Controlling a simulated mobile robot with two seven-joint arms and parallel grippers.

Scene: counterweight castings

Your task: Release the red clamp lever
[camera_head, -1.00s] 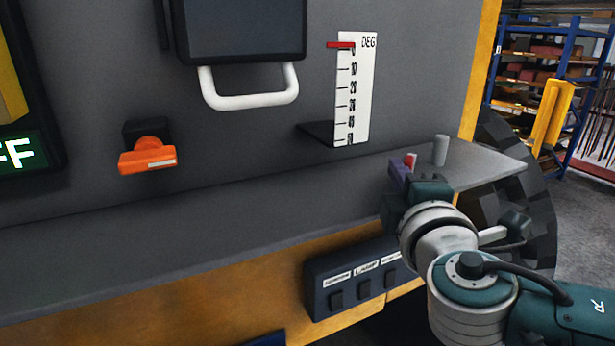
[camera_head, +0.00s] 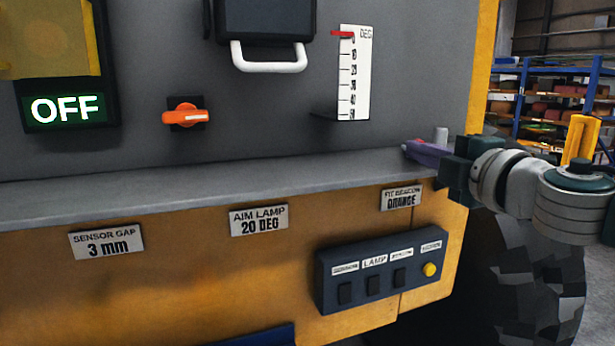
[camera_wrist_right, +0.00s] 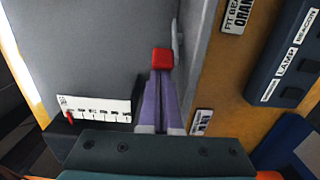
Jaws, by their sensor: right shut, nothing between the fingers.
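The red block that looks like the clamp lever's end (camera_wrist_right: 163,60) shows in the right wrist view, right at the tips of my right gripper (camera_wrist_right: 160,76). I cannot tell whether they touch. The purple fingers are together and hold nothing. In the head view my right gripper (camera_head: 408,149) reaches in from the right, its fingers low over the grey ledge's right end, near a short grey post (camera_head: 440,135). The lever is mostly hidden by the fingers there. My left gripper is not in view.
The grey ledge (camera_head: 200,185) runs along the machine's front. Above it are an orange rotary switch (camera_head: 185,114), a white handle (camera_head: 268,60), a degree scale (camera_head: 354,75) with a red pointer, and an OFF display (camera_head: 66,109). A button box (camera_head: 380,272) sits below.

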